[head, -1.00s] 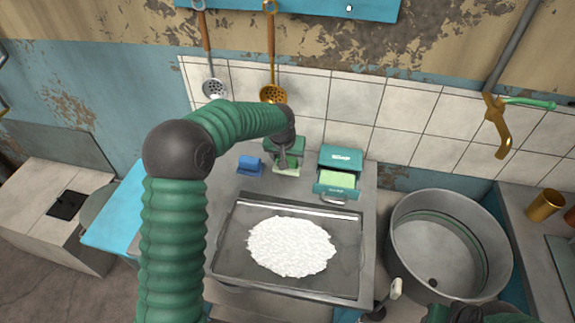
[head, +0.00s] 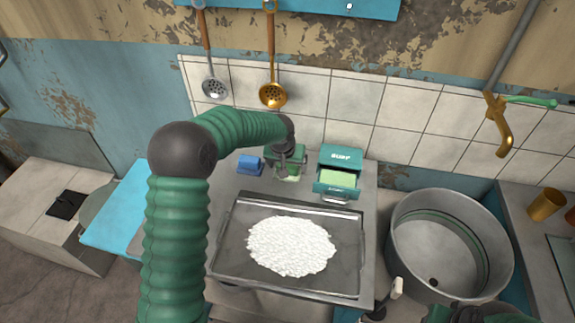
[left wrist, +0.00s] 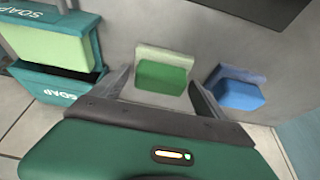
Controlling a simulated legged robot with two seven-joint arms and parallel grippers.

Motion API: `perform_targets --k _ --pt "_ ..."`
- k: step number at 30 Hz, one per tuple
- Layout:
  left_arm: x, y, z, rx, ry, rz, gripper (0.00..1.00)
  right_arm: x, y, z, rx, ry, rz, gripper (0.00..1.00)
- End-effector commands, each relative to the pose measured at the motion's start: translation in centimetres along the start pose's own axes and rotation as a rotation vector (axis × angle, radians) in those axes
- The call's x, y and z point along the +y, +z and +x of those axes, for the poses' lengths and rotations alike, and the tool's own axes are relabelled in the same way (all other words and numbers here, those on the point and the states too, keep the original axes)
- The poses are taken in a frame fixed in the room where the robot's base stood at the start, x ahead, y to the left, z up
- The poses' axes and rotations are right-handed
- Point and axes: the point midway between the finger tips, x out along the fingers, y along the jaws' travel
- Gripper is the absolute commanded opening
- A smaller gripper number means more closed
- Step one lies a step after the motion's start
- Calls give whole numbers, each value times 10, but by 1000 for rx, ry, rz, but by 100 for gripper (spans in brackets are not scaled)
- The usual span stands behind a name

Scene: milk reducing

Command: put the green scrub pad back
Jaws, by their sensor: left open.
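The green scrub pad (left wrist: 162,76), with a pale layer along one side, lies on the grey counter. It also shows in the head view (head: 290,177), partly hidden under my left gripper. My left gripper (left wrist: 158,92) is open. Its two fingers point towards the pad from either side, and the pad lies between and just beyond their tips; I cannot tell whether they touch it. The green soap box (head: 340,157) stands to the right in the head view, with a pale green block (head: 337,179) in its open front part.
A blue sponge (head: 249,164) lies left of the pad. A metal tray (head: 229,240) with white grains (head: 290,246) is in front. A round metal basin (head: 449,243) is at the right. The tiled wall (head: 400,115) is close behind.

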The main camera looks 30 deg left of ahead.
Motion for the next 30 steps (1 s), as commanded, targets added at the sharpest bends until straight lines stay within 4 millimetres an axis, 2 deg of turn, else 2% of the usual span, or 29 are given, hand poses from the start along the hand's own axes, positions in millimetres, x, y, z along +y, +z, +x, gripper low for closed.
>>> perform_targets --k 5,12,17,20,23,26,27,30 --pt "0 -2 -34 4 -1 0 85 0 -1 -5 0 0 0 32" --pt "0 -2 -95 3 0 -1 85 0 -3 -12 0 0 0 32" --pt "0 -1 -116 1 1 0 85 0 -3 -14 0 0 0 32" --pt "6 11 -119 -10 3 21 85 0 -3 -14 0 0 0 32" --pt "21 50 -119 -42 9 83 85 0 -3 -14 0 0 0 32" --pt "34 110 -121 -80 22 158 85 0 -3 -14 0 0 0 32" --pt "37 136 -123 -93 30 181 85 0 -3 -14 0 0 0 32" --pt "38 195 -128 -121 50 219 85 0 -3 -14 0 0 0 32"
